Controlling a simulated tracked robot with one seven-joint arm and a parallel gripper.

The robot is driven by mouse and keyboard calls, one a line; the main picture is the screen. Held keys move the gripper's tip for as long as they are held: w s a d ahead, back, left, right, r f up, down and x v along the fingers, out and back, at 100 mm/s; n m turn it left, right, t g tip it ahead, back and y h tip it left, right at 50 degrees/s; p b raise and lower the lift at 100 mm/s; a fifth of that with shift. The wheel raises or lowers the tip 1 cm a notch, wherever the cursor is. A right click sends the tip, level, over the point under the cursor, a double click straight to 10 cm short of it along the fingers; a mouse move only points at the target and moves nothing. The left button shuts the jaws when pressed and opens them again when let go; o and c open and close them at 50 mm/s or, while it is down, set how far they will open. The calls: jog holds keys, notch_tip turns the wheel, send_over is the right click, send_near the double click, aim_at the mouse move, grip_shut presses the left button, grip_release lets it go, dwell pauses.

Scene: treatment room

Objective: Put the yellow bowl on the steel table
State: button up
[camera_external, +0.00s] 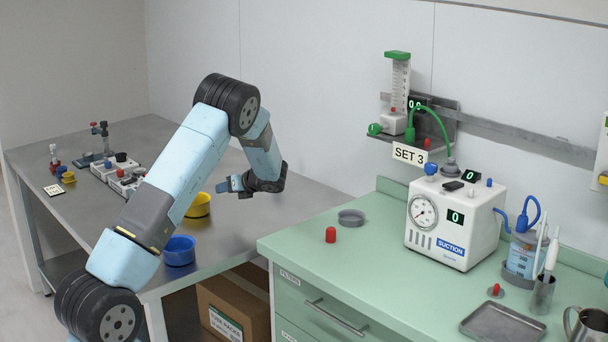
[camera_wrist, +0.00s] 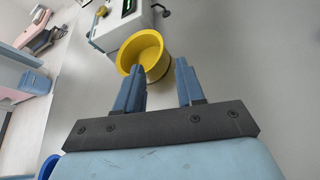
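The yellow bowl (camera_external: 199,206) sits upright on the steel table (camera_external: 225,232), partly hidden behind my arm in the external view. In the wrist view the yellow bowl (camera_wrist: 143,52) lies just beyond my fingertips, with its opening towards the camera. My gripper (camera_external: 222,185) is above the table, up and to the right of the bowl, and points left. In the wrist view my gripper (camera_wrist: 158,75) has its two blue fingers spread apart with nothing held between them. The left finger overlaps the bowl's rim in that view; I cannot tell whether it touches.
A blue bowl (camera_external: 179,251) stands near the steel table's front edge. Small instrument boxes (camera_external: 118,174) stand at the table's left. The green cabinet (camera_external: 345,262) to the right carries a suction unit (camera_external: 453,224), a red cap (camera_external: 330,235) and a grey dish (camera_external: 351,217).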

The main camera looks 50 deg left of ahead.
jog(key=shift+w+d+r, duration=0.1)
jog(key=shift+d+r, duration=0.2)
jog(key=shift+d, duration=0.25)
jog(key=s+d+r+n+t+h, duration=0.1)
jog(key=s+d+r+n+h, duration=0.2)
jog(key=s+d+r+n, duration=0.5)
jog(key=s+d+r+n+t+h, duration=0.25)
jog(key=s+d+r, duration=0.45)
jog(key=d+r, duration=0.65)
jog(key=s+d+r+n+t+h, duration=0.1)
jog(key=s+d+n+t+h, duration=0.1)
jog(key=s+d, duration=0.9)
jog(key=s+d+r+n+t+h, duration=0.2)
jog(key=s+d+n+h, duration=0.3)
jog(key=s+d, duration=0.7)
jog(key=shift+s+d+r+n, duration=0.15)
jog(key=shift+s+r+n, duration=0.05)
jog(key=shift+s+n, duration=0.95)
